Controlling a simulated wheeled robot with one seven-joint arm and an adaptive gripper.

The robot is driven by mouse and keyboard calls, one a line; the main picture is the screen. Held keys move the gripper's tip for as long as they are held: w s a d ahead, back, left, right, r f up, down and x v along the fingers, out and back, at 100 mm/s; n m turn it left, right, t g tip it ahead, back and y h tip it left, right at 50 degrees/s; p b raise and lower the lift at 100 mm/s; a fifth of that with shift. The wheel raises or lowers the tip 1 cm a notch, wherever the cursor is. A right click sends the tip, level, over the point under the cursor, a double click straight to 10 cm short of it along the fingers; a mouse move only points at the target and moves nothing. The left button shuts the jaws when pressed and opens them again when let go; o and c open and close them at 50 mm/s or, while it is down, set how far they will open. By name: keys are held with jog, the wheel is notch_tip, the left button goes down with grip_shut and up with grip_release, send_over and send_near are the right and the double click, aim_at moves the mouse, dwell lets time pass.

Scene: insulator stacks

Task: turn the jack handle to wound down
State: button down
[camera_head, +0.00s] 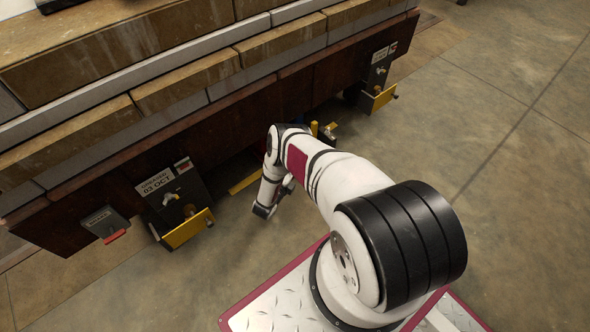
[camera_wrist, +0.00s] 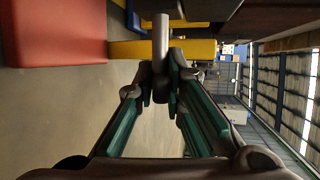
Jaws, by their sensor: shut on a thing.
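In the wrist view, the jack handle (camera_wrist: 161,40) is a plain grey rod that stands up between my fingertips. My gripper (camera_wrist: 160,88) is shut on it, with dark finger pads pressed on both sides. Yellow metal parts (camera_wrist: 195,49), probably of the jack, lie just behind the handle. In the head view, my arm hides the handle and my fingers. A small yellow upright part (camera_head: 314,129) shows just past my arm, beneath the dark beam. How far the handle is turned cannot be told.
A dark beam (camera_head: 90,170) carrying stone-like blocks runs across the upper left. Below it hang a dated box (camera_head: 166,195) with a yellow bracket, a small box with a red lever (camera_head: 113,236), and a similar unit (camera_head: 378,75) at right. A red block (camera_wrist: 60,35) is near my gripper. The right floor is clear.

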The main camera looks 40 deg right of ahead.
jog(key=shift+h, duration=0.3)
dwell(0.4)
jog(key=c, duration=1.7)
grip_release()
jog(key=shift+o, duration=0.2)
jog(key=v, duration=1.2)
